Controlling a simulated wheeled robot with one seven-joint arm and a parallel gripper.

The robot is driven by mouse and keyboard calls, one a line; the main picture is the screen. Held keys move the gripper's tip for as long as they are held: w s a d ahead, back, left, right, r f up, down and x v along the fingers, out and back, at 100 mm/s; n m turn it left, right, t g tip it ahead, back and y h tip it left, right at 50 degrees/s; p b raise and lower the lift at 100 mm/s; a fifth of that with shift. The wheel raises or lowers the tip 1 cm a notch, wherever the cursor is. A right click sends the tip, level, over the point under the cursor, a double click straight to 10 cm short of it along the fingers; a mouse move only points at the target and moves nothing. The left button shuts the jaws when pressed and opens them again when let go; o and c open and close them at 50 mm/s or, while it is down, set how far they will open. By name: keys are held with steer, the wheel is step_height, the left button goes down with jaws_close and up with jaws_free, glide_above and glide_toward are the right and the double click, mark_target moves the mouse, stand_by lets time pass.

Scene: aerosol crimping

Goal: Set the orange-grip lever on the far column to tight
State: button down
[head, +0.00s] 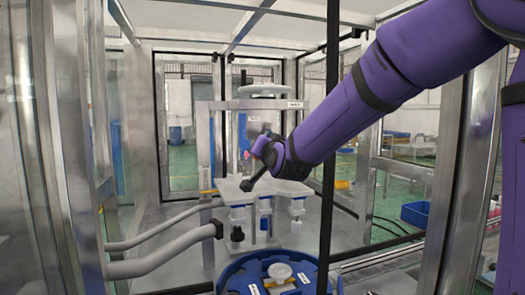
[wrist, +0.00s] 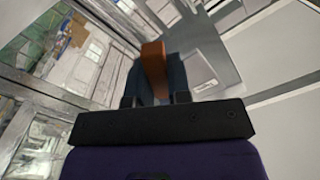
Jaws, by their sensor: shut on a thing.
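The orange grip (wrist: 153,62) of the lever stands upright between the two dark fingers of my gripper (wrist: 154,80) in the wrist view. My gripper is shut on it. In the head view my purple arm comes in from the upper right, and its wrist end (head: 275,155) is beside the machine's column area. The orange grip is hidden there behind my wrist. A grey column (head: 203,140) of the machine stands left of my wrist. I cannot tell the lever's tight or loose position from these views.
A white star-shaped plate (head: 233,190) lies below my wrist, with blue-and-white heads under it. A dark arm with a round knob (head: 246,185) is just above it. A blue round table (head: 240,280) is in front. Grey hoses (head: 165,240) run at left. Metal frame posts (head: 465,150) surround the cell.

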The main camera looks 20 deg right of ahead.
mark_target(247, 128)
steer(key=shift+a+r+m, duration=0.45)
steer(key=shift+a+m, duration=0.15)
steer(key=shift+m, duration=0.6)
steer(key=m, duration=0.1)
steer(key=a+r+m, duration=0.1)
steer(key=m, duration=0.1)
steer(key=shift+a+r+m, duration=0.1)
steer(key=shift+r+m, duration=0.2)
steer(key=r+m, duration=0.1)
steer(key=m, duration=0.2)
steer(key=shift+a+r, duration=0.3)
steer(key=shift+r, duration=0.1)
steer(key=shift+r+m, duration=0.65)
steer(key=shift+m, duration=0.65)
steer(key=c, duration=1.1)
jaws_free()
steer(key=shift+o, duration=0.2)
steer(key=shift+s, duration=0.1)
steer(key=s, duration=1)
steer(key=shift+s, duration=0.35)
